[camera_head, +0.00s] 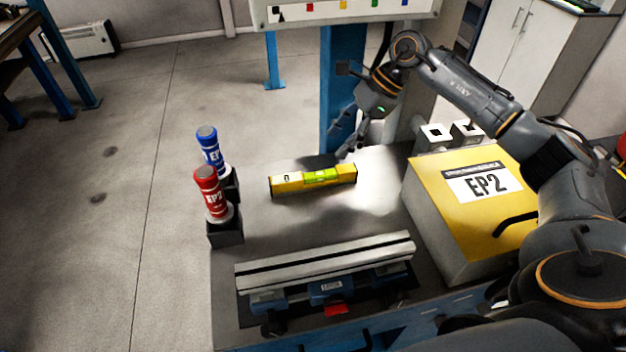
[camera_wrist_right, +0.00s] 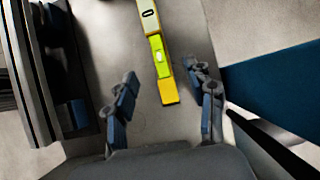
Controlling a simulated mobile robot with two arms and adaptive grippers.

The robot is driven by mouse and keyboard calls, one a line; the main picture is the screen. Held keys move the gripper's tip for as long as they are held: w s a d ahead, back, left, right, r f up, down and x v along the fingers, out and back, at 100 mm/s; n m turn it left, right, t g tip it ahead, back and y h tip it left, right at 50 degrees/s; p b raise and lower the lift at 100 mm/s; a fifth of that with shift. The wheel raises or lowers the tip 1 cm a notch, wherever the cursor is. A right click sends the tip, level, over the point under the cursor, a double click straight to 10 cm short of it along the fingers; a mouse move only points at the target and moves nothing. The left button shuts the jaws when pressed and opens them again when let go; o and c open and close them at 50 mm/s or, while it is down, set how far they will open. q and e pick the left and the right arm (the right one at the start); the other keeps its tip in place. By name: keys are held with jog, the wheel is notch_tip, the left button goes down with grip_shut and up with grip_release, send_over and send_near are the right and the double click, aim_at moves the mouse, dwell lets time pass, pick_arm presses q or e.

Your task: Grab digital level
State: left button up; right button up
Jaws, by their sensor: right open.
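The digital level (camera_head: 288,185) is a yellow bar with a bright green middle section, lying on the dark worktop. In the right wrist view the level (camera_wrist_right: 168,91) runs away from the gripper, its near yellow end lying between the two fingers as seen from the wrist. My right gripper (camera_head: 348,150) hangs above the far right end of the level, fingers pointing down. In the wrist view the right gripper (camera_wrist_right: 165,108) is open and holds nothing. My left gripper is not in view.
A red can (camera_head: 210,192) and a blue can (camera_head: 208,148) stand in black holders left of the level. A vise-like fixture (camera_head: 325,262) lies in front. A yellow-topped EP2 box (camera_head: 455,215) stands at right. A blue post (camera_head: 343,80) rises behind the worktop (camera_head: 270,225).

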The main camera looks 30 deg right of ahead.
aim_at(314, 174)
jog(key=p+x, duration=0.1)
jog(key=x, duration=0.1)
jog(key=p+x, duration=0.1)
jog(key=x, duration=0.2)
jog(key=shift+a, duration=0.4)
jog(key=shift+a+f, duration=0.2)
jog(key=shift+f, duration=0.45)
jog(key=shift+a+f+p, duration=0.2)
jog(key=shift+f+p, duration=0.1)
jog(key=shift+p, duration=0.25)
jog(key=p+x, duration=0.1)
jog(key=x, duration=0.2)
jog(key=shift+f+p, duration=0.3)
jog(key=shift+p, duration=0.1)
jog(key=shift+a+f, duration=0.2)
jog(key=shift+f, duration=0.2)
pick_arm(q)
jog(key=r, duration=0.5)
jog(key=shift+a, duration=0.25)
pick_arm(e)
grip_shut()
